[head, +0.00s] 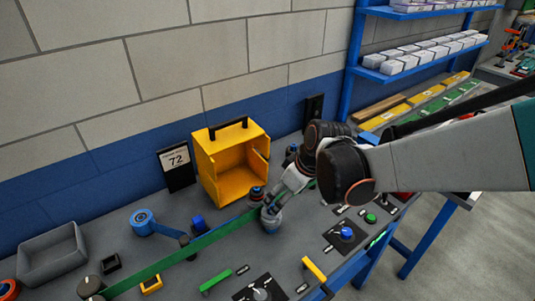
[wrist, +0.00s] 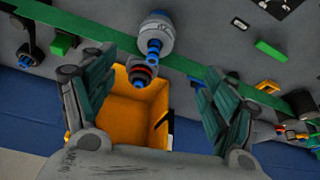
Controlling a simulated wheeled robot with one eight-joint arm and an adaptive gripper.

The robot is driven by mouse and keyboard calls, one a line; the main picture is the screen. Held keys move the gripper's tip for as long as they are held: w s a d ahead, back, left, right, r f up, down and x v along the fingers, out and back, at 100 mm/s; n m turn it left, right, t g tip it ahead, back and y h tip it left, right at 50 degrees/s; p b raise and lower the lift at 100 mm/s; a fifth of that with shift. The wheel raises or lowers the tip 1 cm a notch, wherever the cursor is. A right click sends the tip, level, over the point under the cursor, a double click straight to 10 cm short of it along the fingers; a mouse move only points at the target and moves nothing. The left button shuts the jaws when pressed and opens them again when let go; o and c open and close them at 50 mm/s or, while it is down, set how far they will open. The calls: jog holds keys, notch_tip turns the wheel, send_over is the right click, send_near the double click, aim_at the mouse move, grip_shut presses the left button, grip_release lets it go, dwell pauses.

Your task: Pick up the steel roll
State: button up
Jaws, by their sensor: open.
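A grey metallic roll, which looks like the steel roll (head: 271,219), stands on the grey panel at the front edge of a long green belt (head: 215,234). In the wrist view the steel roll (wrist: 155,36) shows at top centre with a blue piece beside it. A dark roll with a red band (head: 257,193) stands just behind the belt and also shows in the wrist view (wrist: 143,72). My gripper (wrist: 155,78) is open, with nothing held between its green-padded fingers. In the head view my gripper (head: 298,179) is above and right of the steel roll; its fingertips are hard to make out.
A blue roll (head: 142,222), a grey bin (head: 52,254) and several buttons and handles crowd the panel. Blue shelves (head: 358,62) stand at the back right.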

aim_at(271, 216)
jog(key=b+x, duration=0.3)
jog(key=x, duration=0.5)
jog(key=shift+w+f, duration=0.2)
jog(key=shift+f, duration=0.1)
jog(key=b+x, duration=0.1)
jog(key=x, duration=0.1)
jog(key=b+x, duration=0.1)
jog(key=x, duration=0.2)
jog(key=shift+w, duration=0.4)
jog(key=c, duration=1.4)
